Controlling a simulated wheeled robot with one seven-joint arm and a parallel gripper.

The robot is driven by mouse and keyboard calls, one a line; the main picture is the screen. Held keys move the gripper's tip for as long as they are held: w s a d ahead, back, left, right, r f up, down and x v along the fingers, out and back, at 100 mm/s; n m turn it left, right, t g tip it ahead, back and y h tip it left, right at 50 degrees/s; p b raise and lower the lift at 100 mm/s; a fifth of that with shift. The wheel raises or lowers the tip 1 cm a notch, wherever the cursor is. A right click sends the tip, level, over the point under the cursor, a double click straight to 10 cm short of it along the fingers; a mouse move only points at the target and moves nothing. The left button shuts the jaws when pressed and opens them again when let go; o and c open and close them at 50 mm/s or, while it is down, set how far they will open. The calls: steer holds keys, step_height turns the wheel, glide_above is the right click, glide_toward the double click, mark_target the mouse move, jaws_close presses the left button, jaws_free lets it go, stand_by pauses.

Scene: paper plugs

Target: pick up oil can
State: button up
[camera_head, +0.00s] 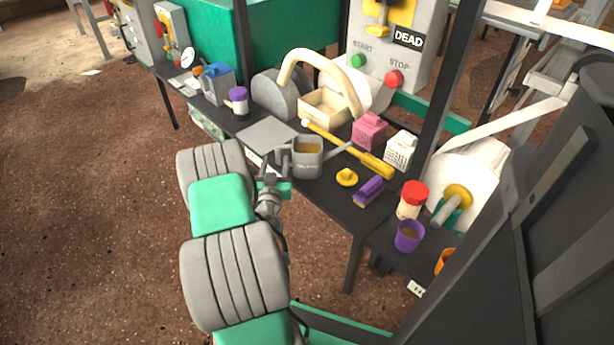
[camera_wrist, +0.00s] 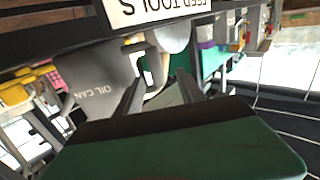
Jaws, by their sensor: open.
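The oil can (camera_head: 308,168) is a grey open-topped can with brown contents and a grey spout pointing right. It stands upright near the front edge of the black table. In the wrist view the can (camera_wrist: 92,88) appears upside down at the left, with its "OIL CAN" lettering showing. My gripper (camera_head: 276,162) is at the can's left side at the table's front edge. In the wrist view my gripper's two fingers (camera_wrist: 161,92) are apart, and the left finger overlaps the edge of the can. I cannot tell whether it touches the can or whether a handle lies between the fingers.
A grey flat plate (camera_head: 267,133) lies behind my gripper. A red-lidded jar (camera_head: 411,199) and purple cup (camera_head: 408,236) stand farther right.

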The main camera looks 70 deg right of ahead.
mark_target(279, 157)
steer(key=shift+p+x, duration=0.45)
steer(key=shift+x, duration=0.35)
steer(key=x, duration=0.1)
steer(key=p+x, duration=0.1)
steer(key=x, duration=0.3)
steer(key=shift+s+d+f, duration=0.15)
steer(key=shift+s+f, duration=0.1)
steer(key=shift+w+d, duration=0.25)
steer(key=shift+d, duration=0.2)
jaws_close()
